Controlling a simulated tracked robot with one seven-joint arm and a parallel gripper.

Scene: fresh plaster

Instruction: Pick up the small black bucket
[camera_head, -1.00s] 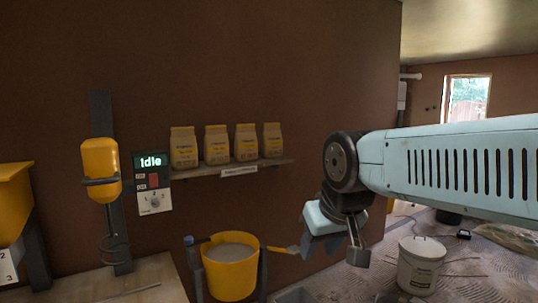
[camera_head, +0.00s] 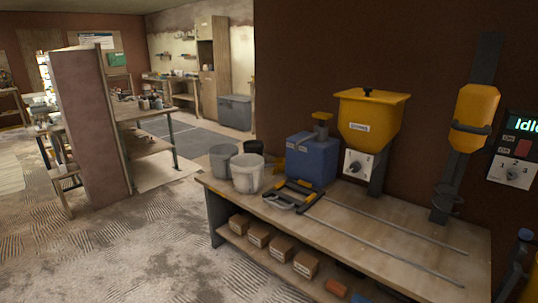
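A small black bucket (camera_head: 253,147) stands at the far left end of the workbench, behind a white bucket (camera_head: 247,174). Only its upper part shows; the white bucket hides the rest. A grey bucket (camera_head: 221,158) stands just left of it, partly behind the white one. My gripper is out of view now.
The wooden workbench (camera_head: 400,225) also bears a blue container (camera_head: 311,158), a yellow hopper (camera_head: 370,115), a black-and-yellow tool (camera_head: 293,196) and long metal rails. Several small boxes (camera_head: 260,234) sit on its lower shelf. Open floor (camera_head: 160,240) lies to the left.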

